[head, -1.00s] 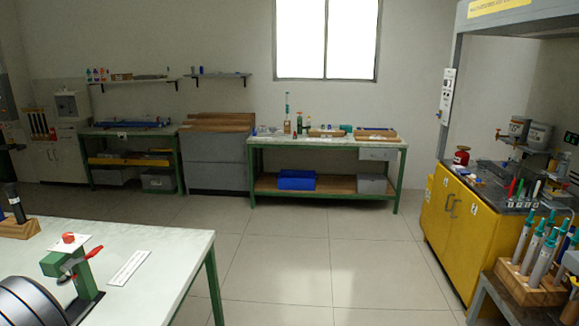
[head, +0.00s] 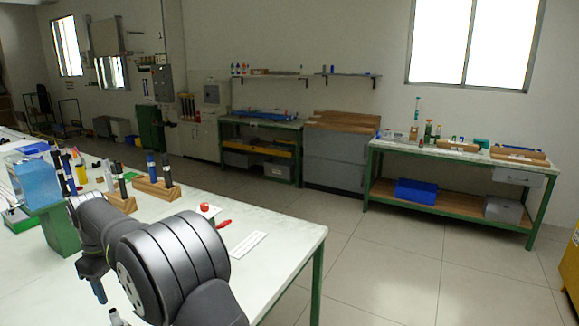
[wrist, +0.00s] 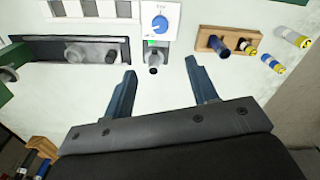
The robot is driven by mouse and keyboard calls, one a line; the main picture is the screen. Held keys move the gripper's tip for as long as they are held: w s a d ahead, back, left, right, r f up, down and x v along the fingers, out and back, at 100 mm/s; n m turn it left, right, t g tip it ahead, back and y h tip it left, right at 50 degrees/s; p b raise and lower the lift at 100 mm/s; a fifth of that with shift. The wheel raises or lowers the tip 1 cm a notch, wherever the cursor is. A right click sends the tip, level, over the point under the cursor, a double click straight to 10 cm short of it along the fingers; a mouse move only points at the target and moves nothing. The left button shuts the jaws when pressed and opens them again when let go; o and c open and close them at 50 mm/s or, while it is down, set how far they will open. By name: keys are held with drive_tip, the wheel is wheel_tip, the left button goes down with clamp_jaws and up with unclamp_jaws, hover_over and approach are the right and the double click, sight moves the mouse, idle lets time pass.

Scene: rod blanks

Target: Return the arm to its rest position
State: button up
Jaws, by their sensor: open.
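My gripper (wrist: 160,90) shows in the wrist view with its two dark blue fingers spread apart and nothing between them. It hangs above the white bench top, apart from the things on it. In the head view my arm stands over the near bench (head: 275,255), and a bluish fingertip (head: 98,291) points down at its lower left. The rest of the gripper is hidden or too small there to make out.
In the wrist view a device with a blue knob (wrist: 158,24) stands beyond the fingers, and a wooden block (wrist: 228,42) with dark rods lies to the right. In the head view wooden racks (head: 155,188) with upright rods stand behind my arm. The floor (head: 400,270) at right is clear.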

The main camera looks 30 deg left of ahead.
wheel_tip(320, 180, down, 18)
drive_tip(key=shift+d+f, duration=0.1)
drive_tip(key=shift+r+m, duration=0.25)
drive_tip(key=shift+m, duration=0.65)
drive_tip(key=m, duration=0.3)
drive_tip(key=shift+w+m, duration=0.1)
drive_tip(key=shift+m, duration=0.3)
drive_tip(key=m, duration=0.7)
drive_tip(key=shift+w, duration=0.1)
drive_tip(key=shift+d+m, duration=0.1)
drive_tip(key=shift+m, duration=2.3)
